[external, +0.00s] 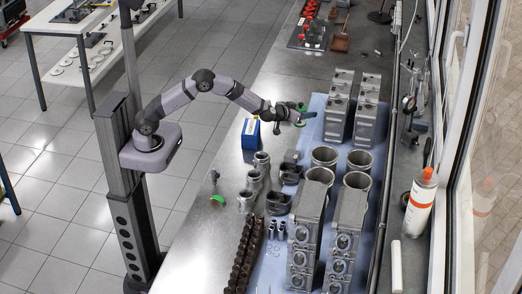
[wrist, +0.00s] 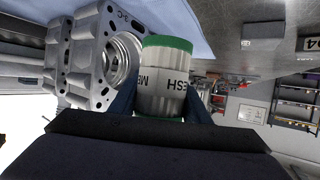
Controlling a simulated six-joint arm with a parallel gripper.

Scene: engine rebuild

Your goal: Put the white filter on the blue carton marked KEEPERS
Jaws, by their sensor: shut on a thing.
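The white filter (wrist: 160,82) has green end caps and black lettering that is partly cut off by the view. My gripper (wrist: 162,102) is shut on it, one dark finger on each side of its body. In the external view my gripper (external: 302,115) is over the bench, with a green cap of the filter (external: 300,124) just below the fingers. The blue carton (external: 250,134) stands on the bench to the left of and below my gripper in the picture, under my forearm. Its marking is too small to read. The carton is not seen in the wrist view.
Metal engine blocks (external: 338,105) stand on a blue mat right of my gripper. Cylinder liners (external: 325,156) and smaller metal parts (external: 262,160) stand nearer the camera. Bare bench surrounds the carton's left side. A white and orange bottle (external: 420,200) stands by the window.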

